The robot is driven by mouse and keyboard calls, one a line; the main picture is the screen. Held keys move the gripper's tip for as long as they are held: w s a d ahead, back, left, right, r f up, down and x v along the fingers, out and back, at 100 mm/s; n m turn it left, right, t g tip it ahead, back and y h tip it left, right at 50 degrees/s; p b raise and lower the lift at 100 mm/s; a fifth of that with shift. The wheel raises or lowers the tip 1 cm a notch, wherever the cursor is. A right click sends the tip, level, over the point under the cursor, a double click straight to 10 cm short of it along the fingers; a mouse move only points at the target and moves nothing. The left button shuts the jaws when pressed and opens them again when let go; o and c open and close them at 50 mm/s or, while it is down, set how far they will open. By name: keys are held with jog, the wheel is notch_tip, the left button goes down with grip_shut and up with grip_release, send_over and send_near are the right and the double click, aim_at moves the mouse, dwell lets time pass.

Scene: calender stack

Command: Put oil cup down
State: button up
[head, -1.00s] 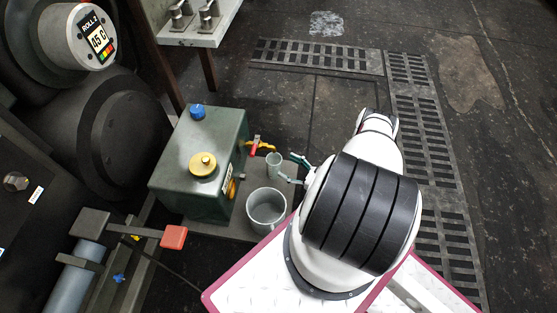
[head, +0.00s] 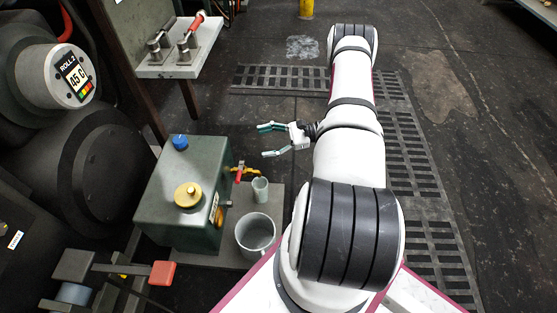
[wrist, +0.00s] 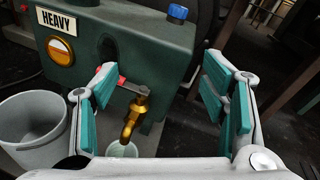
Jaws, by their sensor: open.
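The oil cup (head: 260,189), a small grey cup, stands upright on the grey base plate (head: 226,256), by the brass tap of the green tank (head: 181,192). In the wrist view the cup's rim (wrist: 122,149) shows low in the picture below the tap spout (wrist: 134,116), partly hidden by my gripper's body. My gripper (head: 273,140) is open and empty, beyond and apart from the cup in the head view. Its two teal-padded fingers stand wide apart in the wrist view (wrist: 160,78).
A larger grey mug (head: 255,236) stands on the plate nearer than the cup. The tank carries a red tap handle (head: 238,174) and a "HEAVY" label (wrist: 55,22). A metal table (head: 180,62) stands at the back left. The floor behind my gripper is clear.

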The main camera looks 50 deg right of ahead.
jog(key=w+a+r+n+g, duration=0.1)
jog(key=a+r+n+g, duration=0.25)
jog(key=r, duration=0.45)
jog(key=w+a+r+n+g, duration=0.2)
jog(key=a+r+n+g, duration=0.15)
jog(key=r, duration=0.45)
jog(key=s+a+r+n+g+h, duration=0.1)
jog(key=s+a+r+n+g, duration=0.15)
jog(key=a+r, duration=0.4)
jog(key=s+a+r+n+g+h, duration=0.1)
jog(key=s+a+r+n+g, duration=0.15)
jog(key=a+r, duration=0.4)
jog(key=s+a+r+n+g+h, duration=0.1)
jog(key=s+a+r+n+h, duration=0.3)
jog(key=s, duration=0.3)
jog(key=s+a+r+n+h, duration=0.2)
jog(key=s+a+r, duration=0.1)
jog(key=s+r, duration=0.35)
jog(key=s+d+f+n+t+h, duration=0.1)
jog(key=s+n+h, duration=0.3)
jog(key=s, duration=0.9)
jog(key=shift+d+f+n+t+h, duration=0.2)
jog(key=shift+n+t+h, duration=0.2)
jog(key=shift+t, duration=0.3)
jog(key=shift+w, duration=0.1)
